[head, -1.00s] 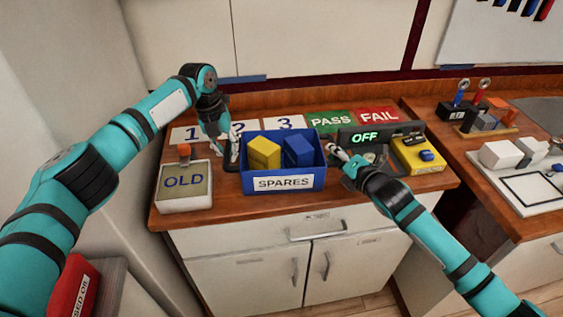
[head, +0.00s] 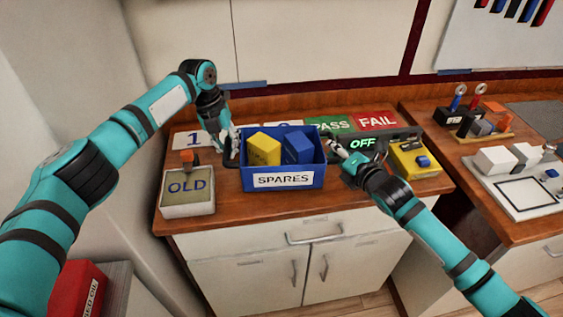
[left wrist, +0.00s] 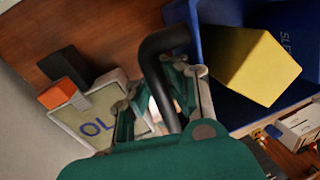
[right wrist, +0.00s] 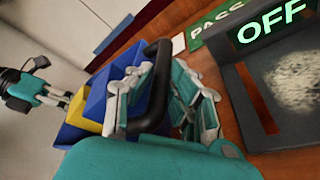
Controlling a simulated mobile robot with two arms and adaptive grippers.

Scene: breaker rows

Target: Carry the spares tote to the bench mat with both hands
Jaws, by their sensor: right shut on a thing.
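The blue spares tote (head: 285,181) is held level, a little above the left wooden counter, with a yellow block (head: 264,149) and a blue block (head: 298,148) inside. My left gripper (head: 231,152) is at its left black handle; the left wrist view shows the fingers on both sides of that handle (left wrist: 165,45). My right gripper (head: 338,152) is shut on the right handle, seen in the right wrist view (right wrist: 157,75). A grey surface (head: 541,114), possibly the bench mat, lies on the right bench.
The OLD box (head: 187,186) stands left of the tote. The OFF tester (head: 385,141) and yellow box (head: 415,158) stand close on the right. PASS and FAIL cards (head: 377,120) lie behind.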

